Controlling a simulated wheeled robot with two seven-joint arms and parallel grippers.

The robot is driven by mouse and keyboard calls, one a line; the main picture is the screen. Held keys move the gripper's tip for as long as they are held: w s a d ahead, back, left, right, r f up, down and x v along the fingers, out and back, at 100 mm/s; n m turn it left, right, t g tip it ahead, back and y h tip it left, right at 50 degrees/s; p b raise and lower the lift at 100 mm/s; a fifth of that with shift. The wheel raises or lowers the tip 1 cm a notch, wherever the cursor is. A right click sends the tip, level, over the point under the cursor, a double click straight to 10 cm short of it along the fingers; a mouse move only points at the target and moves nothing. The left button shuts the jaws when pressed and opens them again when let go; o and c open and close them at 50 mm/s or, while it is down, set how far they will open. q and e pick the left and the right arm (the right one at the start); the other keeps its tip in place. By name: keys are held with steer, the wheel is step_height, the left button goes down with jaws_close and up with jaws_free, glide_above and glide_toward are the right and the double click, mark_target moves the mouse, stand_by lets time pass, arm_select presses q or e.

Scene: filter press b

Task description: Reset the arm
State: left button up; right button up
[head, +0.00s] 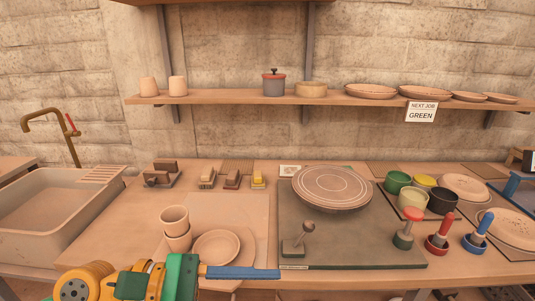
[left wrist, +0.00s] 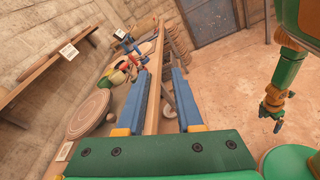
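My left gripper (head: 243,272) reaches in from the lower left of the head view, low at the table's front edge, with its blue fingers pointing right. In the left wrist view its two blue fingers (left wrist: 163,98) stand apart with nothing held between them. Past them show the table edge and the floor. My right arm is out of the head view. Its green and yellow links hang at the right of the left wrist view, with the right gripper (left wrist: 271,112) pointing down over open floor. It is too small to tell whether its fingers are apart.
Stacked cups (head: 176,230) and a bowl (head: 217,247) stand just behind my left gripper. A round plate (head: 333,188) and a small stamp-like tool (head: 298,240) are on the dark mat (head: 365,250). Paint pots (head: 411,200) and colored-handled tools (head: 440,234) stand right. A sink (head: 55,218) is left.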

arm_select(q)
steer(key=w+a+r+n+t+h, duration=0.2)
steer(key=w+r+n+t+h, duration=0.4)
steer(key=n+t, duration=0.75)
steer(key=w+a+f+n+t+y, duration=0.1)
steer(key=w+a+n+t+y, duration=0.15)
steer(key=n+y, duration=0.55)
steer(key=w+a+f+n+t+y, duration=0.2)
steer(key=a+n+t+y, duration=0.15)
steer(key=n, duration=0.75)
steer(key=a+f+n+g+y, duration=0.2)
steer(key=a+f+n+y, duration=0.25)
steer(key=f+n, duration=0.25)
steer(key=a+f+n+g+y, duration=0.3)
steer(key=f+n+y, duration=0.3)
steer(key=f+n, duration=0.1)
steer(key=s+f+n+g, duration=0.3)
steer(key=s+f+g, duration=0.2)
steer(key=s+f, duration=0.6)
steer(key=s+a+f+n+g, duration=0.1)
steer(key=s+f+n+g, duration=0.2)
steer(key=s+f, duration=0.8)
steer(key=s+a+f+n+g, duration=0.1)
steer(key=s+f+n+g, duration=0.2)
steer(key=f, duration=2.2)
steer(key=s+g, duration=0.4)
steer(key=s, duration=0.4)
steer(key=shift+s+a, duration=0.15)
steer(key=shift+s, duration=0.25)
